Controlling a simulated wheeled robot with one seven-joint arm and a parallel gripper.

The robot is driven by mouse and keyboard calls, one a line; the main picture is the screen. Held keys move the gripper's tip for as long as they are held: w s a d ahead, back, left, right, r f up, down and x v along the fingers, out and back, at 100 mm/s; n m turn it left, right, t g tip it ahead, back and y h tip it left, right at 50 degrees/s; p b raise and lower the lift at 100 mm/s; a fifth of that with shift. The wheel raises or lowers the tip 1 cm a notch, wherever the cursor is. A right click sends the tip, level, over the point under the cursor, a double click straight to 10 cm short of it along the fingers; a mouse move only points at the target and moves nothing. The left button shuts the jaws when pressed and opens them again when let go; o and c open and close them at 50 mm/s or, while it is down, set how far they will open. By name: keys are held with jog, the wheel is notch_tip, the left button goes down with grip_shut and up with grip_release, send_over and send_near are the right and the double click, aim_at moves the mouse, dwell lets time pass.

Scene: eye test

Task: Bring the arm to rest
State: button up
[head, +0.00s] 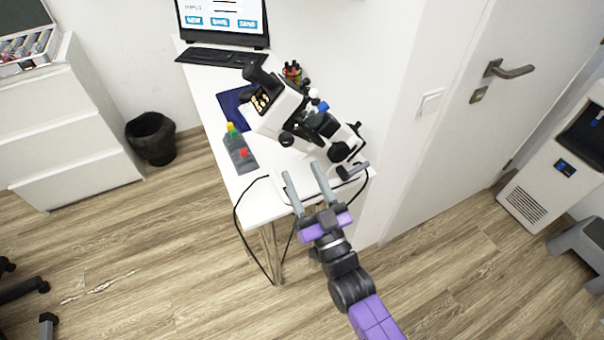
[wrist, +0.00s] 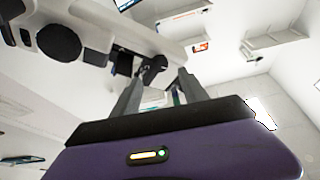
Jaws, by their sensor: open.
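My gripper (head: 303,180) is purple and dark grey with two grey fingers. The fingers are spread apart with nothing between them. In the head view it is over the near end of the white desk (head: 211,93), in front of a white microscope (head: 277,112). In the wrist view the two fingers (wrist: 158,88) point up past the body of the microscope (wrist: 90,30). I cannot tell whether a finger touches the microscope.
A grey tray with coloured caps (head: 240,153) lies on the desk, with a laptop (head: 222,22) behind. A black cable (head: 237,215) hangs off the near edge. A bin (head: 151,138) and drawers (head: 70,128) stand left; a door (head: 480,130) is right. The floor in front is mostly clear.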

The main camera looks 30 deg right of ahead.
jog(key=s+r+n+g, duration=0.1)
jog(key=s+g, duration=0.6)
jog(key=s, duration=2.8)
jog(key=shift+s+d+g, duration=0.15)
jog(key=shift+s+g, duration=0.1)
jog(key=shift+g, duration=0.05)
dwell(0.9)
